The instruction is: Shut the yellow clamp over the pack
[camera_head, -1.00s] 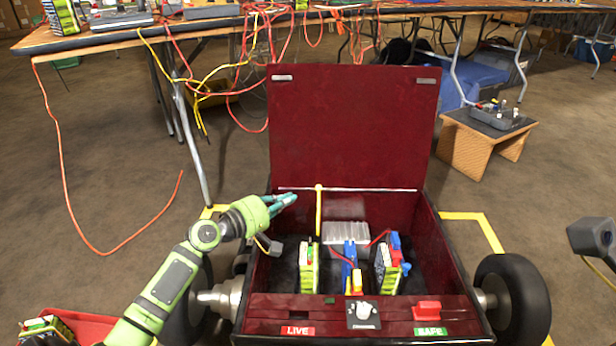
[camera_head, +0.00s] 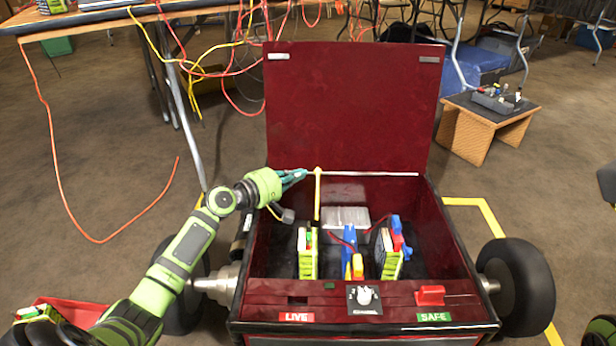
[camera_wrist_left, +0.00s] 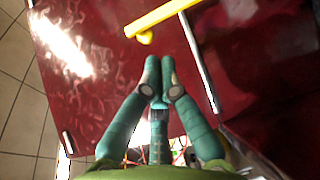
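The yellow clamp (camera_head: 318,198) stands upright as a thin bar with a knob on top, at the back of the dark red box. A green-and-yellow pack (camera_head: 307,256) sits upright in front of it, on the box's left side. My left gripper (camera_head: 304,173) is just left of the clamp's top. In the left wrist view its fingertips (camera_wrist_left: 159,72) are together with nothing between them, and the clamp (camera_wrist_left: 160,17) lies beyond them, apart. The clamp's lower end is partly hidden behind the pack. My right gripper's fingers are out of view.
The box (camera_head: 455,240) has its lid (camera_head: 350,110) raised behind. A second pack (camera_head: 388,252), blue parts (camera_head: 348,252) and a silver finned block (camera_head: 346,218) are inside. The front panel holds a knob (camera_head: 365,296) and a red switch (camera_head: 430,295). Cables hang from a table behind.

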